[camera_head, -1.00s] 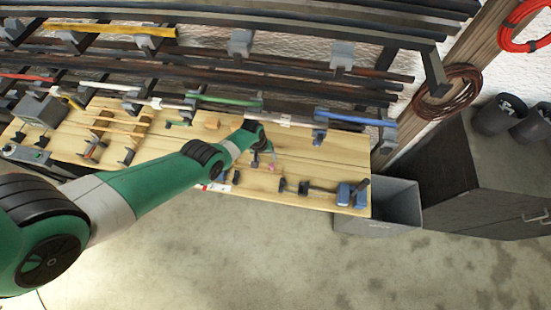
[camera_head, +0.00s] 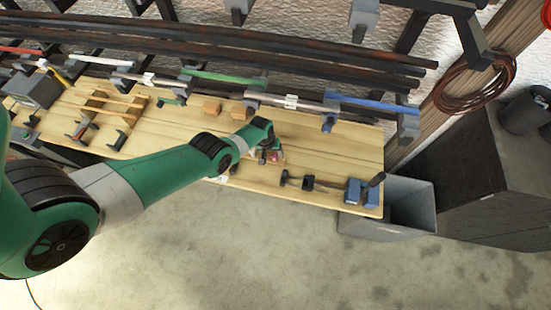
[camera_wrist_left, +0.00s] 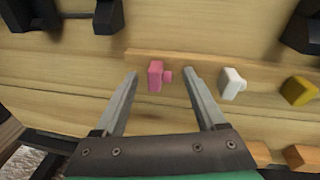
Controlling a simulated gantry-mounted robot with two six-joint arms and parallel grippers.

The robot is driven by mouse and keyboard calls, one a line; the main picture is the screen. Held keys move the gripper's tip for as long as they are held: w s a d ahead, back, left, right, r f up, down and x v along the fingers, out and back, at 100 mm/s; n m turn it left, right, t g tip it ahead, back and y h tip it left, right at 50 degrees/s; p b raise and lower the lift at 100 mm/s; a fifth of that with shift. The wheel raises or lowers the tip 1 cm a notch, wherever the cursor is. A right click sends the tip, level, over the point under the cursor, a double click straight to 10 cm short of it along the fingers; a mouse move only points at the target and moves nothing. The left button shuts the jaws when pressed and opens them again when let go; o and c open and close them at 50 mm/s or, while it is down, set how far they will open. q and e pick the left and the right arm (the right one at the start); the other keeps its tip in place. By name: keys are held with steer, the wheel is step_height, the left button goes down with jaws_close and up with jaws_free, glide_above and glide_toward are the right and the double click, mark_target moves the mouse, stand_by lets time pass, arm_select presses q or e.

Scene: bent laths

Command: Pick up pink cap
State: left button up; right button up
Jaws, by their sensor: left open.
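The pink cap (camera_wrist_left: 156,76) is a small block with a round stub on its right side. In the left wrist view it sits at a wooden strip (camera_wrist_left: 215,66) on the bench, in line between my left gripper's two fingers. My left gripper (camera_wrist_left: 163,75) is open, with a finger to either side of the cap; I see no contact. In the head view my left gripper (camera_head: 268,155) is low over the bench, and a small pink spot (camera_head: 275,155) shows beside it. My right gripper is not in view.
A white cap (camera_wrist_left: 232,83) is just right of the right finger, and a yellow cap (camera_wrist_left: 299,91) is farther right. Dark clamps (camera_wrist_left: 108,15) stand beyond the strip. A hammer-like tool (camera_head: 305,183) and a blue vise (camera_head: 362,192) are at the bench's right end.

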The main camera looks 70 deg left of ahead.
arm_select(q)
steer(key=shift+r, duration=0.1)
jaws_close()
steer(key=shift+r, duration=0.15)
